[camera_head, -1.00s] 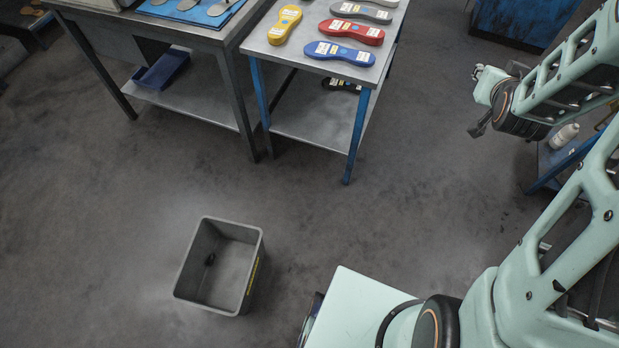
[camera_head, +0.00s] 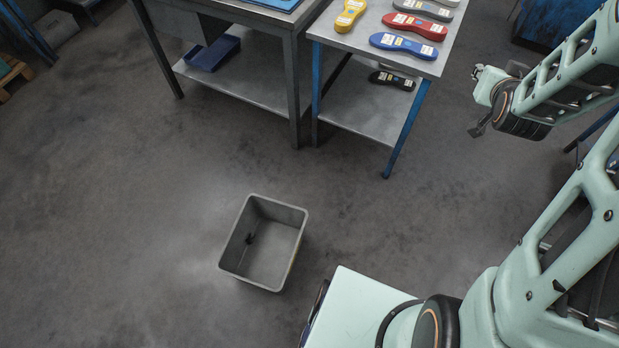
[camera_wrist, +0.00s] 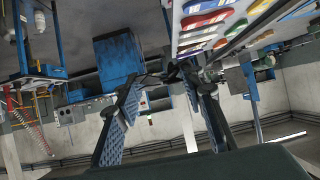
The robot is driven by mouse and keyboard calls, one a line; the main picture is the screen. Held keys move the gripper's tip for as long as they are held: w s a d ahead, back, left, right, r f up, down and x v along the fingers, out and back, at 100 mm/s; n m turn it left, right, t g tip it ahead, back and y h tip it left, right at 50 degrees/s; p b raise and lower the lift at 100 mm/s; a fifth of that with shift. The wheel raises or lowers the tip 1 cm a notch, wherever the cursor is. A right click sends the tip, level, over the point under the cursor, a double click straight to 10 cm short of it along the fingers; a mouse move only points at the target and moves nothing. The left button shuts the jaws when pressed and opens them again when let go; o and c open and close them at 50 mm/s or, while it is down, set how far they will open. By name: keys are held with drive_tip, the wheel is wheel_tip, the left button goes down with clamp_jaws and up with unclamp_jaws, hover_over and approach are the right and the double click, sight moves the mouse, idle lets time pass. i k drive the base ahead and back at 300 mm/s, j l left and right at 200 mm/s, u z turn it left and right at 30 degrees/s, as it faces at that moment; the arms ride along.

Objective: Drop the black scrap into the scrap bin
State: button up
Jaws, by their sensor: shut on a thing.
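The scrap bin (camera_head: 297,216) is a grey open-topped box standing on the floor, left of my base in the head view. A small dark spot or piece (camera_head: 250,238) shows inside it; I cannot tell what it is. In the wrist view my gripper (camera_wrist: 165,80) is shut on the black scrap (camera_wrist: 172,74), a small dark piece between the fingertips. My gripper is well apart from the bin, which is not in the wrist view. In the head view the scrap is too small to make out.
A metal table (camera_head: 320,30) with coloured soles stands at the back, a black sole (camera_head: 392,80) on its lower shelf. A workbench (camera_head: 292,42) with a blue tray (camera_head: 212,53) below is beside it. The floor around the bin is clear.

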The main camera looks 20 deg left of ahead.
sight(249, 262)
drive_tip(key=k+j, duration=0.45)
drive_tip(key=j, duration=0.25)
drive_tip(key=k+j, duration=0.25)
drive_tip(key=j, duration=0.15)
